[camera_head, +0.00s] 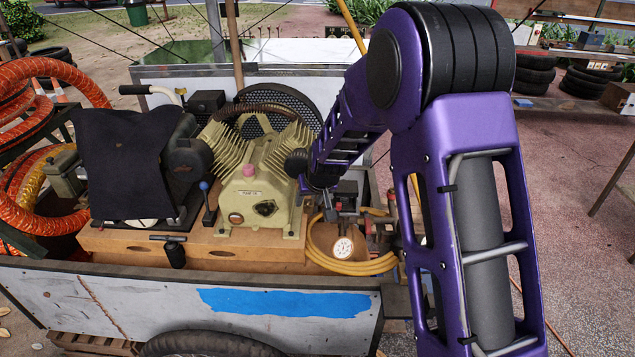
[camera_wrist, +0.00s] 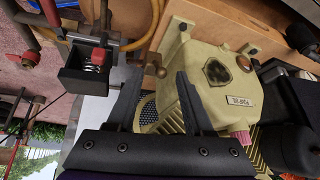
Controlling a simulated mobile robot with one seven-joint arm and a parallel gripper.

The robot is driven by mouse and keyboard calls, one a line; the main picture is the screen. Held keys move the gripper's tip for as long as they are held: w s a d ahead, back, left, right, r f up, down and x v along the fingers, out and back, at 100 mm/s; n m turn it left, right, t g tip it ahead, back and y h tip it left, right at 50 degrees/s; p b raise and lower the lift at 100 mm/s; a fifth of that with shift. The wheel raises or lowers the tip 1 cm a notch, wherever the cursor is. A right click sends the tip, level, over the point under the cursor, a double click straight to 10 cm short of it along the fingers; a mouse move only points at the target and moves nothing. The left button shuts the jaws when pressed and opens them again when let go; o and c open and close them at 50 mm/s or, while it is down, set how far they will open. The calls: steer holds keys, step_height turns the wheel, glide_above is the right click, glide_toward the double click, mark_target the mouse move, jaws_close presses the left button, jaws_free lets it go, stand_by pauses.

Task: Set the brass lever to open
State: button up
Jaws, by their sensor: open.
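In the wrist view, the two dark fingers of my gripper (camera_wrist: 157,80) are apart, with nothing clasped. A small brass-coloured knob or lever end (camera_wrist: 155,70) shows between the fingertips in the picture, by the edge of the wooden board; I cannot tell its depth or whether a finger touches it. Its full shape and setting are not clear. The cream compressor (camera_wrist: 218,85) lies just right of the fingers; it also shows in the head view (camera_head: 252,195). In the head view, my arm reaches down right of the compressor, and the brass lever cannot be made out there.
A black box with a red-topped spring part (camera_wrist: 92,66) and a red valve handle (camera_wrist: 30,57) are left in the wrist view. A pressure gauge (camera_head: 343,247) and coiled yellow hose (camera_head: 372,266) sit near the cart's right end. A blue-knobbed lever (camera_head: 206,200) stands left of the compressor.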

steer(key=v, duration=1.4)
steer(key=shift+r, duration=0.2)
steer(key=shift+s+r, duration=0.1)
